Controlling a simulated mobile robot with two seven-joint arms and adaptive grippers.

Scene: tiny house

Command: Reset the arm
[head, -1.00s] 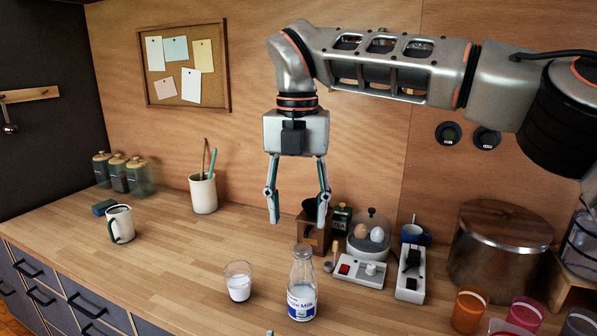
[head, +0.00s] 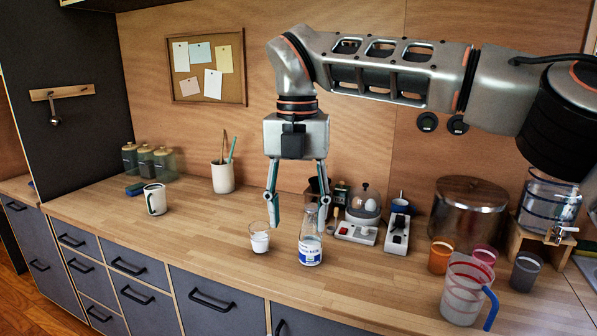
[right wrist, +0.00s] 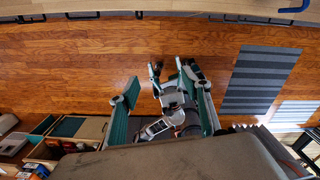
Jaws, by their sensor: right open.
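My right arm reaches in from the right across the head view. My right gripper (head: 296,208) hangs down from it, open and empty, with its fingers spread. In the head view its fingertips overlap the area by a glass of milk (head: 260,238) and a milk bottle (head: 310,237) on the counter. Whether it is above or in front of them is hard to tell. In the right wrist view the open fingers of the right gripper (right wrist: 160,88) show over the wooden floor, with nothing between the pads that I can tell is held. My left gripper is not in the head view.
The wooden counter (head: 190,232) holds a mug (head: 155,199), a utensil crock (head: 223,178), an egg cooker (head: 363,205), a large pot (head: 468,212), a glass pitcher (head: 464,291) and several coloured cups. The counter's left middle is clear.

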